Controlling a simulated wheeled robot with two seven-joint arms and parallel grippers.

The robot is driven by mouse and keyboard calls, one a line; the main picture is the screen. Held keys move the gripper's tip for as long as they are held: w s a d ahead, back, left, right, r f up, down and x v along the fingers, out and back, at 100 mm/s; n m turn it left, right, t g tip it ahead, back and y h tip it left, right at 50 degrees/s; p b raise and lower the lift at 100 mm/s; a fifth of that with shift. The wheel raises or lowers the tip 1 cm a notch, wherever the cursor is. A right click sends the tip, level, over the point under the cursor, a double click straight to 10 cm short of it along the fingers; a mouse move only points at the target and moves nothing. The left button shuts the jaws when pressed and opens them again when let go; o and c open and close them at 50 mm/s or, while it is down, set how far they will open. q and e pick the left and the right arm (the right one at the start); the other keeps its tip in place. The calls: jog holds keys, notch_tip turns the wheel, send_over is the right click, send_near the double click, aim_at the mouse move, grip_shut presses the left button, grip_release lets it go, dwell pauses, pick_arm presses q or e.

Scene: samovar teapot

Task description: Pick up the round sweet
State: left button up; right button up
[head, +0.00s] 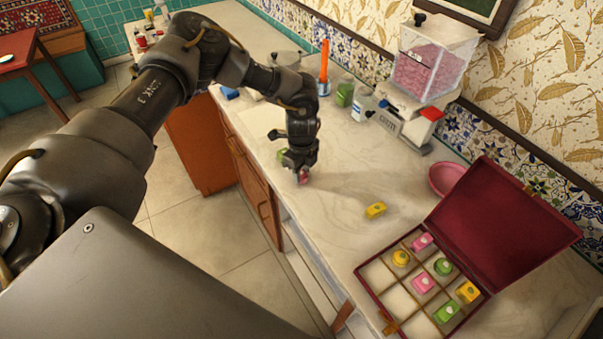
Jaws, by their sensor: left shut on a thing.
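My left gripper (301,170) points down at the countertop and is shut on a small pink sweet (304,177). The fingers cover much of this sweet, so its full shape is hard to tell. It is at or just above the counter. A green sweet (281,154) lies just behind the gripper, partly hidden by it. A yellow block-shaped sweet (376,210) lies on the counter to the right. The open dark red box (366,283) at the lower right holds several pink, yellow and green sweets, and some compartments are empty. My right gripper is not in view.
A pink bowl (446,179) stands behind the box by the tiled wall. A dispenser with pink contents (428,65), bottles (345,93) and an orange stick-like item (324,62) stand along the back. The marble counter (340,180) between gripper and yellow sweet is clear.

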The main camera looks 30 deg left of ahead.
pick_arm(q)
jog(key=shift+r, duration=0.4)
jog(key=s+r+b, duration=0.4)
jog(key=s+r, duration=0.7)
jog(key=s, duration=0.3)
jog(key=shift+a+r+b, duration=0.35)
jog(key=shift+a, duration=0.05)
